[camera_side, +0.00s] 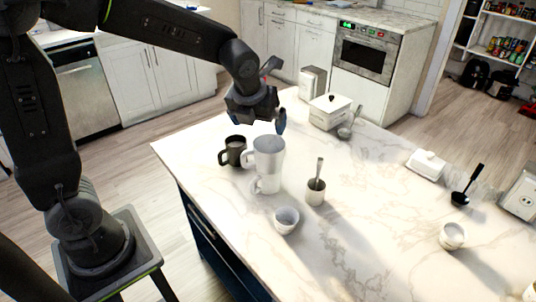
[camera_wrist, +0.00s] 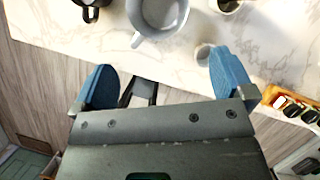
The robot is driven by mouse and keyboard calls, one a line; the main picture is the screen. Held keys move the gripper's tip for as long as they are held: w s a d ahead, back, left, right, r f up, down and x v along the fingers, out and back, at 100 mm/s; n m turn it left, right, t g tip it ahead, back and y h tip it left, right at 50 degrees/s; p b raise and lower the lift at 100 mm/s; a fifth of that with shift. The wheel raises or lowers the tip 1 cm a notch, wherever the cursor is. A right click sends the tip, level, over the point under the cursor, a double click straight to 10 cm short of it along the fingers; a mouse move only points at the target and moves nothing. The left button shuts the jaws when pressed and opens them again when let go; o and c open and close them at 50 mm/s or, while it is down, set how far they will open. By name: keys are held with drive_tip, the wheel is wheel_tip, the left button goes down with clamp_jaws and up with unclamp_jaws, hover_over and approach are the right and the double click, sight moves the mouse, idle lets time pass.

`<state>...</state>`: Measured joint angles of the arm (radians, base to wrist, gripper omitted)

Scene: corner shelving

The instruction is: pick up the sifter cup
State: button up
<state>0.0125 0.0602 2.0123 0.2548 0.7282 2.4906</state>
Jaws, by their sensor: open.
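The tall pale grey cup with a side handle (camera_side: 268,154) looks like the sifter cup. It stands upright on the marble counter, with a white mug (camera_side: 266,185) at or under its near side; I cannot tell if they touch. In the wrist view the sifter cup (camera_wrist: 160,14) is seen from above at the top edge, partly cut off, its handle pointing down-left. My gripper (camera_side: 266,122) is above the counter, behind and over the cup. Its blue-tipped fingers are apart and empty in the wrist view (camera_wrist: 165,80), short of the cup.
A black mug (camera_side: 234,151) stands close left of the cup. A cup with a spoon (camera_side: 316,192) and a small white cup (camera_side: 286,220) stand nearby. A white lidded box (camera_side: 329,112) is behind.

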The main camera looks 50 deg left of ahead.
sight(267, 145)
drive_tip(key=x, duration=1.4)
drive_tip(key=shift+w+a+r, duration=0.1)
drive_tip(key=shift+a, duration=0.05)
drive_tip(key=c, duration=0.6)
